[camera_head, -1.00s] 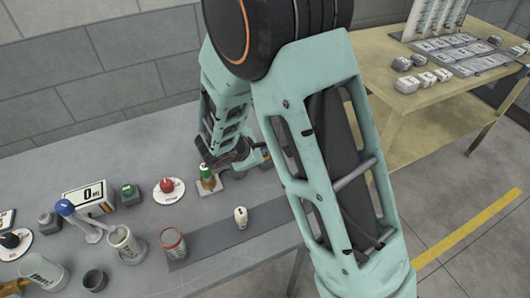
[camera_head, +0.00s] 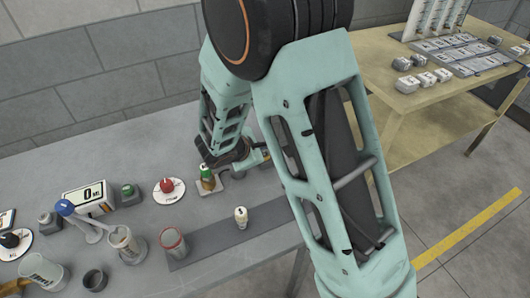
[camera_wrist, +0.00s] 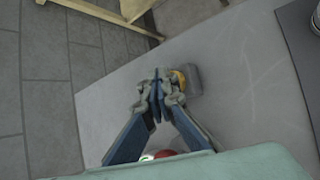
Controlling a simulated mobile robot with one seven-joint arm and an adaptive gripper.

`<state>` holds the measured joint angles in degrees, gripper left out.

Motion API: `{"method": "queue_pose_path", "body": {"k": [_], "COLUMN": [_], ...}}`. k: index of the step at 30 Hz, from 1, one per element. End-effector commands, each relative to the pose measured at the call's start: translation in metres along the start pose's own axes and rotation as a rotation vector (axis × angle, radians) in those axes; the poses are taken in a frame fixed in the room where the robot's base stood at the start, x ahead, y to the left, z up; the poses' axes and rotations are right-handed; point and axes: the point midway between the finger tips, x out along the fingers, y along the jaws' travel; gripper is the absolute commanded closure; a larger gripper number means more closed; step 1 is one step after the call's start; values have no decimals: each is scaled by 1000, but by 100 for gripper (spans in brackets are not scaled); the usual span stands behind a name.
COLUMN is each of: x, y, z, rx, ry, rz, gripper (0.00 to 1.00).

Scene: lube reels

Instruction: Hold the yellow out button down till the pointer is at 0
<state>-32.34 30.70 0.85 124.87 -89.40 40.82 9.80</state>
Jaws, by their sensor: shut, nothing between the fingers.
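The yellow button (camera_wrist: 178,80) sits on a small grey box (camera_wrist: 194,80) in the wrist view. My gripper (camera_wrist: 158,92) is shut and empty. Its fingertips overlap the button's left side in that view; I cannot tell whether they touch or press it. In the head view my gripper (camera_head: 226,162) is low over the grey table, just right of a green-topped bottle, and the yellow button cannot be made out there. No pointer can be read in either view.
The green-topped bottle (camera_head: 206,174) stands on a pale plate close to my gripper. A red knob on a white disc (camera_head: 169,197), a white box marked 0 (camera_head: 89,199), several cups and a pale bottle (camera_head: 241,217) stand nearby. A wooden table (camera_head: 420,110) is at right.

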Motion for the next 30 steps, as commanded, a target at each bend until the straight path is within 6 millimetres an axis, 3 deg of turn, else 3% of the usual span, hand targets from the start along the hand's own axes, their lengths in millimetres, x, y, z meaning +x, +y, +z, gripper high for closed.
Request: {"method": "queue_pose_path", "body": {"k": [30], "x": [-13], "y": [9], "z": [9], "rx": [0], "ry": [0], "rz": [0], "gripper": [100]}}
